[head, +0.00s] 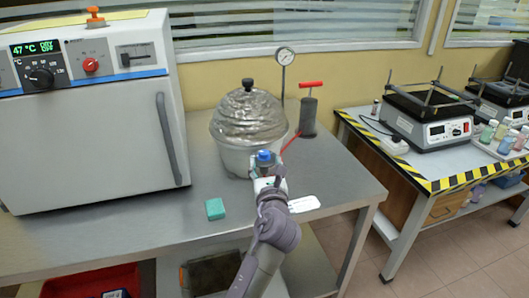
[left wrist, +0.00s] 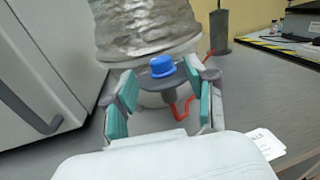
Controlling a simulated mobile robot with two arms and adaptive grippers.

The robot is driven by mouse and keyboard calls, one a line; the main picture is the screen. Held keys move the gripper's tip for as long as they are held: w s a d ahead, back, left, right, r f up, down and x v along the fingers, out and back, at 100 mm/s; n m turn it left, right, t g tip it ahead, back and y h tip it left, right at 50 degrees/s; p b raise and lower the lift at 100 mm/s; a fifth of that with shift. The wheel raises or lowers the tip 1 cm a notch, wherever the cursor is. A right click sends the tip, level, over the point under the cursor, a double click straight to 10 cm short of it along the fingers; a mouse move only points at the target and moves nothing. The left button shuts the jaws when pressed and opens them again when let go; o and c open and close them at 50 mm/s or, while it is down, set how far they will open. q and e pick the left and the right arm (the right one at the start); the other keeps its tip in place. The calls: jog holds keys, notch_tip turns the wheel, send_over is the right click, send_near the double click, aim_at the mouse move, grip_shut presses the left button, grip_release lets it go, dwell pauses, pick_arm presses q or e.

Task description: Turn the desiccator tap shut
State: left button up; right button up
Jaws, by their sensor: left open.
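The desiccator (head: 249,122) is a rounded vessel with a silvery, crinkled-looking dome lid and a black knob, standing on the steel bench. Its tap (head: 264,155) has a blue cap and faces the front; it also shows in the left wrist view (left wrist: 161,66). A red tube (left wrist: 180,112) hangs by the tap. My left gripper (head: 268,180) is at the tap. In the left wrist view its teal-padded fingers (left wrist: 158,92) are open, one on each side of the tap. I cannot tell whether either pad touches it. My right gripper is not in view.
A white oven (head: 90,125) stands left of the desiccator. A gauge (head: 285,57) and a red-handled pump (head: 309,112) stand behind on the right. A teal block (head: 215,209) and a white card (head: 304,204) lie near the bench's front. A striped-edge table (head: 431,183) holds shakers on the right.

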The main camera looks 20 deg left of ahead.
aim_at(264, 155)
pick_arm(q)
jog(key=x, duration=0.5)
jog(key=shift+w+a, duration=0.15)
jog(key=shift+w, duration=0.2)
